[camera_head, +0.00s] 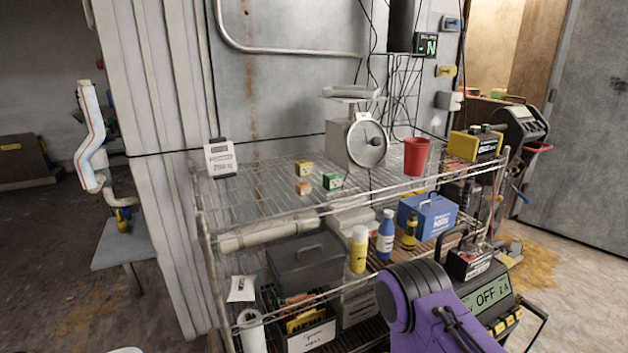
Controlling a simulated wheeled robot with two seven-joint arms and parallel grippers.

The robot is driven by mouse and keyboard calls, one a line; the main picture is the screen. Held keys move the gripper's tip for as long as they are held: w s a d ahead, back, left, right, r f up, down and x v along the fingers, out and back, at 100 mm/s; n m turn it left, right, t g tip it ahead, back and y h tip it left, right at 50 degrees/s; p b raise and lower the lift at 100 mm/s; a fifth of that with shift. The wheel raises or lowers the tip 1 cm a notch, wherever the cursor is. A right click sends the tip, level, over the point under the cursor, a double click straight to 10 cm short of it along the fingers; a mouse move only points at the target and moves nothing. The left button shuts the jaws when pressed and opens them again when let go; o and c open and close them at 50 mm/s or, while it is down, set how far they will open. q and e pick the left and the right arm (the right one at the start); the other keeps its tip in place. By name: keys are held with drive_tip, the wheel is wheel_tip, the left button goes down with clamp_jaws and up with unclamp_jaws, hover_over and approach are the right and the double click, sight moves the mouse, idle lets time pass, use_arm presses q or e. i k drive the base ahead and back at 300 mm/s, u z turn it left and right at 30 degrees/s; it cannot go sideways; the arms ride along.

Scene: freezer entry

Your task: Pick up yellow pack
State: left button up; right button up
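A small yellow pack (304,168) with a darker front sits on the top wire shelf, left of the scale. A small green box (332,181) and a small orange box (304,189) lie close in front of it. A larger yellow and black box (475,144) stands at the shelf's right end; I cannot tell which yellow one the task names. A purple link of my arm shows at the lower right, in front of the rack. Neither gripper's fingertips can be seen.
The wire rack (240,222) also holds a scale (366,140), a red cup (416,156), a blue case (427,215), a yellow bottle (359,250) and a blue bottle (385,236). A grey charger (490,296) stands at the lower right. The top shelf's left part is mostly clear.

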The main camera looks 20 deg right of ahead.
sight(304, 167)
drive_tip(key=u, duration=0.25)
drive_tip(key=i, duration=0.55)
drive_tip(key=z, duration=1.05)
